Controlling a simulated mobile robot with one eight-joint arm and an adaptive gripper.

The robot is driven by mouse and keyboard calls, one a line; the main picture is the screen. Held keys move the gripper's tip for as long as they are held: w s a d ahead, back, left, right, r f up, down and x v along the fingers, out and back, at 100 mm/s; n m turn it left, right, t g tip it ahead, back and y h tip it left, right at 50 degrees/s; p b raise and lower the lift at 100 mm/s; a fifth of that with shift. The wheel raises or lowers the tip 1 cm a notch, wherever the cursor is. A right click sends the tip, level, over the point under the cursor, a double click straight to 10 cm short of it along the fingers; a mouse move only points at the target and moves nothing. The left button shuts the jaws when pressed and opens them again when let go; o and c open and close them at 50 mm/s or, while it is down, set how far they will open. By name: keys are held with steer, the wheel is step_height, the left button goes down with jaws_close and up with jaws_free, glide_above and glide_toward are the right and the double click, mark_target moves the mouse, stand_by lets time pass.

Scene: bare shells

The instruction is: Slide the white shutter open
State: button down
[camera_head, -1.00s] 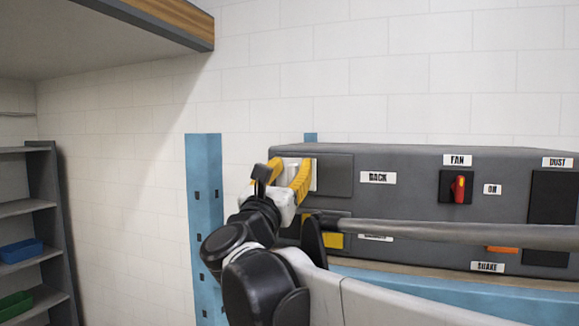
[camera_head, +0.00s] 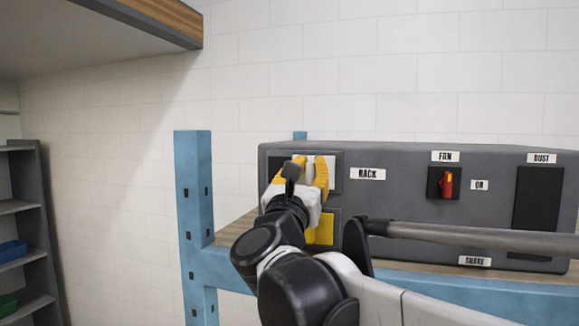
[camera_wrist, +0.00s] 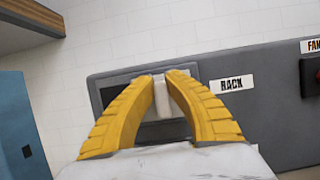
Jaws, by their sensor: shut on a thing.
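The white shutter (camera_head: 309,172) sits in a dark frame at the upper left of the grey box's front, beside the RACK label. It stands toward the right of its frame, and a dark gap shows to its left. My gripper (camera_head: 309,162) has its yellow fingers closed around the shutter's pale grip. In the wrist view, the grip (camera_wrist: 160,96) stands between the two fingertips (camera_wrist: 167,78), with the dark gap (camera_wrist: 114,90) left of them. The fingers and wrist hide part of the shutter.
A yellow panel (camera_head: 320,229) is below the shutter. The grey box (camera_head: 400,222) carries a red FAN knob (camera_head: 447,183) and a dark DUST panel (camera_head: 537,205) farther right. A blue post (camera_head: 193,190) stands left, and a wooden overhead shelf (camera_head: 160,14) is above left.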

steer(key=c, duration=1.4)
jaws_free()
steer(key=shift+d, duration=0.4)
steer(key=shift+s+a, duration=0.15)
steer(key=shift+a, duration=0.1)
steer(key=v, duration=1.1)
steer(key=shift+s+f, duration=0.1)
steer(key=shift+s, duration=0.3)
